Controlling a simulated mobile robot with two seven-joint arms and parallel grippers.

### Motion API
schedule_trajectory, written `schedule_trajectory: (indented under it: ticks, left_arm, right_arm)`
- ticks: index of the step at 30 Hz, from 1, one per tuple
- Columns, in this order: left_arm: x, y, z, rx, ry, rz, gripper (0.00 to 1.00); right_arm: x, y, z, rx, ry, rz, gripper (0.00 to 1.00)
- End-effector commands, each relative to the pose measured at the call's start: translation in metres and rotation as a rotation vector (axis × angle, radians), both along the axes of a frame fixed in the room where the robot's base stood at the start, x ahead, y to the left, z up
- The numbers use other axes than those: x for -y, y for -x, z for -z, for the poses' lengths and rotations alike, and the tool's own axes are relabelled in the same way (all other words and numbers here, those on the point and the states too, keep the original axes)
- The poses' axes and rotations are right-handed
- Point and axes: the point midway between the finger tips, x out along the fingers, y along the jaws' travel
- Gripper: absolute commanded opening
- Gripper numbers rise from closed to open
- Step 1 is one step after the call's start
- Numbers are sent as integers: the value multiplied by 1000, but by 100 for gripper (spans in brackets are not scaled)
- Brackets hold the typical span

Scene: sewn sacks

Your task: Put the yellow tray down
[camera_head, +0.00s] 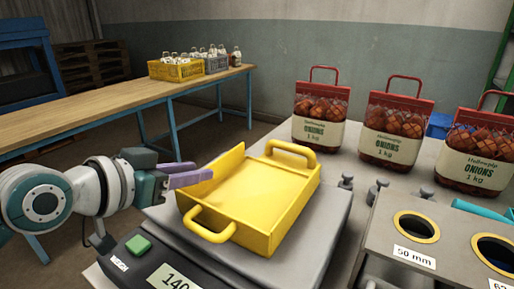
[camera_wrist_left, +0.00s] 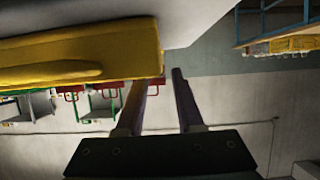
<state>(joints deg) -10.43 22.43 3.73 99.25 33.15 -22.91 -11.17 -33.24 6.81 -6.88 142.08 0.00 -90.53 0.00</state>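The yellow tray (camera_head: 265,195) has a loop handle at its near end and another at its far end. It appears to sit on the grey plate (camera_head: 330,235) of a scale, and it looks empty. My left gripper (camera_head: 205,175) is at the tray's left side, its fingertips close to the wall. In the left wrist view the tray (camera_wrist_left: 80,50) lies to the left of the fingers (camera_wrist_left: 163,75), which are apart with nothing between them. Whether a finger touches the tray, I cannot tell. My right gripper is not in view.
Several red-handled onion sacks (camera_head: 393,130) stand behind and right of the scale. A grey box with round gauge holes (camera_head: 415,228) is at the right. A wooden bench (camera_head: 100,105) holds crates of bottles (camera_head: 177,69). The scale's green button (camera_head: 138,245) is in front.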

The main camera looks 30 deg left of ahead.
Motion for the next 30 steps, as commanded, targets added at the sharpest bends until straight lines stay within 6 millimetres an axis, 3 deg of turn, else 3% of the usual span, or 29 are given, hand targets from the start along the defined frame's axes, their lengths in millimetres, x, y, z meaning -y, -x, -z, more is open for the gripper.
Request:
schedule_trajectory:
  ticks: [6,12,30]
  left_arm:
    - [-3,42,-18,-3,-2,2,36]
    - [-5,63,-27,-2,-1,1,36]
    - [-5,69,-30,0,0,1,36]
  right_arm:
    - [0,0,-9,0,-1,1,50]
    - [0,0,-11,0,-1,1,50]
    - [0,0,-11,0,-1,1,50]
